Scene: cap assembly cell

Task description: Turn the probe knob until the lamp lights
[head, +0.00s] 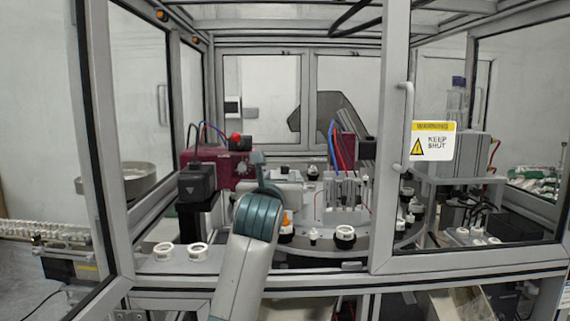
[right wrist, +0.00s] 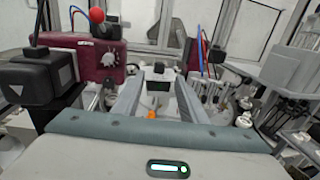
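The dark red probe box (head: 214,158) stands left of centre inside the cell, with a black block on its left. A round pale knob (right wrist: 109,60) on its front shows in the right wrist view, with a white scale mark near it. A red ball (head: 236,138) sits on top of the box; I cannot tell whether it is the lamp or whether it is lit. My right gripper (right wrist: 160,88) points into the cell, right of the knob and apart from it. Its two grey fingers are spread with nothing held between them. My left gripper is not in view.
A round table (head: 382,240) carries white and black caps and an orange-tipped part (head: 286,224). Two white rings (head: 197,251) lie on the front ledge. A door frame with a warning sign (head: 432,141) stands right. A slotted fixture (head: 346,192) stands right of my arm.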

